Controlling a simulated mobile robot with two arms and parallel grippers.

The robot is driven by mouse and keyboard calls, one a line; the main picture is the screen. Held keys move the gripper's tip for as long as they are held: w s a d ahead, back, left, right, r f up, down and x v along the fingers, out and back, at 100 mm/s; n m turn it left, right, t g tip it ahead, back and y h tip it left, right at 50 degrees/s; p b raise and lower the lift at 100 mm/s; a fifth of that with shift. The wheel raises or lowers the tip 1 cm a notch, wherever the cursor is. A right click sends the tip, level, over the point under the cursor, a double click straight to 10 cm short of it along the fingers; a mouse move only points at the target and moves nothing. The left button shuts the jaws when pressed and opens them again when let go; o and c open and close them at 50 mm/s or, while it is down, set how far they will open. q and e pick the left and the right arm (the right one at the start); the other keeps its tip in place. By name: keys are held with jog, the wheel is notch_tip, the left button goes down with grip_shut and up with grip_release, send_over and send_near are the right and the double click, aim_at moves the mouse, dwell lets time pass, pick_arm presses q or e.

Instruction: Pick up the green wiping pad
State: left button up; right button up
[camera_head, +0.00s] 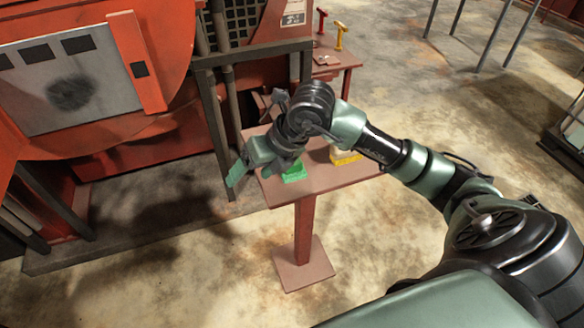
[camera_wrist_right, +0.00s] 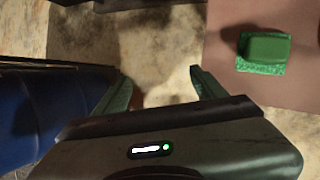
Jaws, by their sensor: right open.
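The green wiping pad (camera_head: 294,174) lies on the small red-brown table (camera_head: 322,181), near its front left part, partly hidden by my right gripper in the head view. In the right wrist view the pad (camera_wrist_right: 264,52) sits on the tabletop at the upper right, with a darker green block on a lighter green base. My right gripper (camera_head: 252,174) is open and empty, to the left of the pad at the table's left edge. In the wrist view its fingers (camera_wrist_right: 158,78) stand apart over the floor, not touching the pad. My left gripper is not in view.
A yellow pad (camera_head: 345,157) with a pale top lies on the same table, right of the green one. A second table (camera_head: 325,70) with red and yellow T-shaped items stands behind. A large orange machine (camera_head: 150,110) fills the left. Open floor lies in front.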

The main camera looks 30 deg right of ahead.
aim_at(297, 172)
jog(key=d+h, duration=0.1)
jog(key=d, duration=0.3)
jog(key=d+m+h, duration=0.1)
jog(key=d+h, duration=0.1)
jog(key=d, duration=0.2)
jog(key=w+d+m+h, duration=0.1)
jog(key=d+h, duration=0.1)
jog(key=d, duration=0.2)
jog(key=shift+r+g, duration=0.2)
jog(key=shift+g, duration=0.1)
jog(key=x, duration=0.2)
jog(key=p+x, duration=0.1)
jog(key=x, duration=0.4)
jog(key=shift+s+a+f, duration=0.1)
jog(key=shift+s+f, duration=0.05)
jog(key=shift+s, duration=0.1)
jog(key=shift+c, duration=0.3)
jog(key=c, duration=1)
